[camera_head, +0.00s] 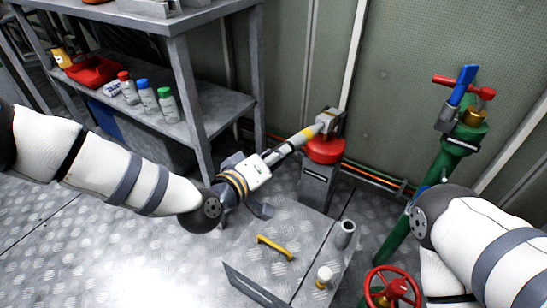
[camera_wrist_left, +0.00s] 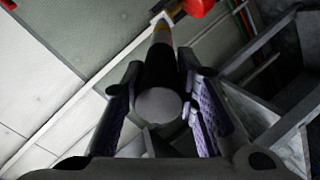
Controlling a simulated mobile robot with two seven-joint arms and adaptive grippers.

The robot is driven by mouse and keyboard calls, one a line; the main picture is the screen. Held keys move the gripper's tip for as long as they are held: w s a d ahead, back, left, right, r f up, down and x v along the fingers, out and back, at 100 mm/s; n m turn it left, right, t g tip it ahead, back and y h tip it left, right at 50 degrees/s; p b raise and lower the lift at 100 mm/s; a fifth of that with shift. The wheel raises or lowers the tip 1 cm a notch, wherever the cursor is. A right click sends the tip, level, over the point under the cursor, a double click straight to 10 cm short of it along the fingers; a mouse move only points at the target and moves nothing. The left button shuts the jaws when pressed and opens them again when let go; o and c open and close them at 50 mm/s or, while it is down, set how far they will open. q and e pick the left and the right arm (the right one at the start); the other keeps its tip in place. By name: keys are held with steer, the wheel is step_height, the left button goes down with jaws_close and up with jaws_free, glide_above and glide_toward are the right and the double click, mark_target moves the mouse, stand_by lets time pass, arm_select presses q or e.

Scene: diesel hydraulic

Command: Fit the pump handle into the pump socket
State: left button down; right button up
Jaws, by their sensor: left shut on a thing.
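The pump handle (camera_head: 308,134) is a rod with a black grip and a yellow band. My left gripper (camera_head: 280,155) is shut around its dark near end; in the left wrist view the round grey end (camera_wrist_left: 159,105) sits between the fingers. The handle slants up to the right. Its far end meets or overlaps the grey metal socket (camera_head: 331,117) on top of the red-capped pump (camera_head: 325,150). I cannot tell whether the end is inside the socket. Part of the red cap shows in the left wrist view (camera_wrist_left: 198,6). My right gripper is out of view.
A grey shelf unit (camera_head: 185,72) with bottles and a red tray (camera_head: 92,71) stands at the left back. A green pipe stand with a valve (camera_head: 460,145) is at the right. A metal platform (camera_head: 300,235) with a yellow handle (camera_head: 275,247) lies in front, near a red handwheel (camera_head: 390,288).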

arm_select(q)
steer(key=shift+b+x, duration=0.95)
steer(key=shift+x, duration=0.5)
steer(key=c, duration=1.2)
jaws_free()
steer(key=shift+f, duration=0.1)
steer(key=v, duration=1.2)
